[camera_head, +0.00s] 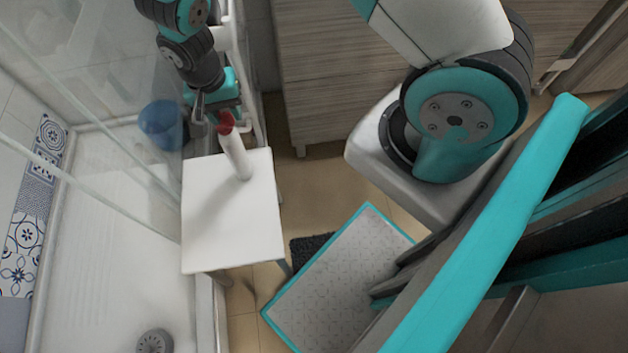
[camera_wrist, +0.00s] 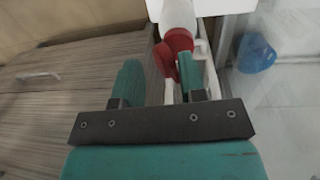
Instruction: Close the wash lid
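The wash bottle is white with a red top and stands on the white stool; its body (camera_head: 238,157) and red lid (camera_head: 226,123) show in the head view. In the wrist view, the white body (camera_wrist: 178,14) is at the top and the red lid (camera_wrist: 172,50) hangs toward my gripper, its flap looking swung open. My gripper (camera_head: 213,108) is just behind the lid. In the wrist view, my gripper (camera_wrist: 158,68) has its two teal fingers apart, with the lid near the right fingertip. I cannot tell whether they touch.
The white stool (camera_head: 230,220) has a clear top apart from the bottle. A blue bucket (camera_head: 162,124) stands left of my gripper on the shower floor. A glass panel (camera_head: 95,110) is at the left. A wooden cabinet (camera_head: 335,65) stands behind. A white rack is beside my gripper.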

